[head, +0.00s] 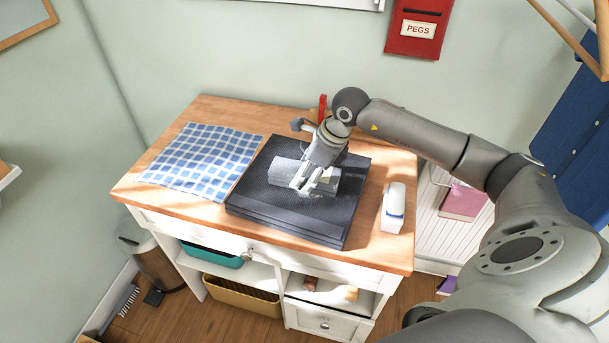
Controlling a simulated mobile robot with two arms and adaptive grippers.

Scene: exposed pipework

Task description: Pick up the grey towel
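The grey towel (285,173) looks rolled or folded into a long bundle. It lies on a dark, flat, ribbed block (290,217) on the wooden-topped cabinet. My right gripper (306,190) points down over the middle of the towel, with its fingers at the towel's near side. The gripper hides part of the towel, and I cannot tell whether the fingers are closed on it. My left gripper is not in view.
A blue checked cloth (205,160) lies flat on the cabinet top (150,190) at the left. A white and blue object (393,207) stands at the right. A small red object (322,108) is at the back. A red pegs box (418,28) hangs on the wall.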

